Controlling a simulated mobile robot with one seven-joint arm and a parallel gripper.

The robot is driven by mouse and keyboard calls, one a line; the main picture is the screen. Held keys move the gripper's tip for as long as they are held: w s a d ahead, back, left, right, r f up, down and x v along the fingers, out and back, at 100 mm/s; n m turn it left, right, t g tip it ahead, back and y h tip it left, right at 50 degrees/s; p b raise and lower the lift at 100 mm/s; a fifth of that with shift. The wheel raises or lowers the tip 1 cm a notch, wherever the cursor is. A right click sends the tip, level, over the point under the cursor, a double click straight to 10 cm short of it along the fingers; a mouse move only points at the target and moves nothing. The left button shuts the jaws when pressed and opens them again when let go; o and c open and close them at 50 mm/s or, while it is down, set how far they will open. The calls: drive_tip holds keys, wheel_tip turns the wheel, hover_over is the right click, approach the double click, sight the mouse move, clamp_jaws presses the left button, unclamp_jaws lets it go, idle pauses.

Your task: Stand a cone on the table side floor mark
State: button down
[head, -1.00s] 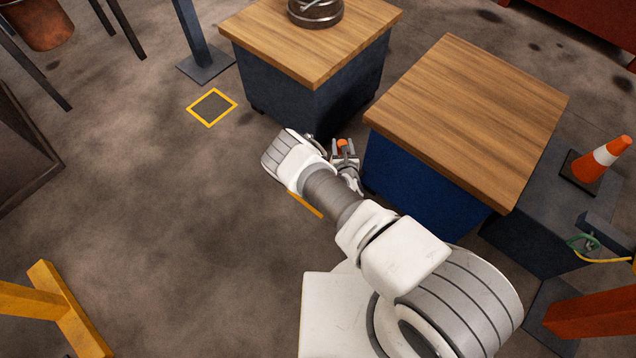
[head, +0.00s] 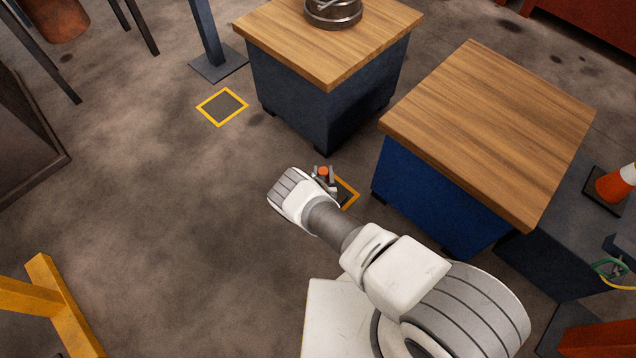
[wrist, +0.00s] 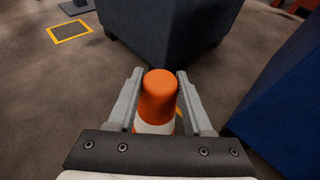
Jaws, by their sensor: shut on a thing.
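My gripper (head: 325,178) is shut on an orange and white cone. In the wrist view the cone's rounded orange top (wrist: 158,95) stands between the two fingers, with a white band below; its base is hidden by my gripper. In the head view only the orange tip (head: 323,171) shows. One yellow-outlined floor mark (head: 347,190) lies just right of my gripper, beside the wood-topped tables, partly hidden by my arm and gripper. Another yellow-outlined floor mark (head: 222,106) lies bare at the upper left, near a blue post. I cannot tell the height of the cone's base above the floor.
A wood-topped cabinet (head: 325,40) with a metal ring part and a wood-topped blue cabinet (head: 490,125) stand close beyond and right of my gripper. A second cone (head: 615,183) stands at the right. Yellow frame legs (head: 60,305) are at lower left. Floor between is clear.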

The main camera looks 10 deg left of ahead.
drive_tip(key=shift+a+f+b, duration=0.15)
drive_tip(key=shift+a+f, duration=0.15)
drive_tip(key=shift+a, duration=0.2)
drive_tip(key=shift+a+f+b, duration=0.15)
drive_tip(key=shift+a+f, duration=0.15)
drive_tip(key=shift+a, duration=0.2)
drive_tip(key=shift+f+b, duration=1.2)
drive_tip(key=shift+f, duration=0.75)
drive_tip(key=shift+c, duration=1.5)
unclamp_jaws()
drive_tip(key=shift+s, duration=0.1)
drive_tip(key=shift+s, duration=0.1)
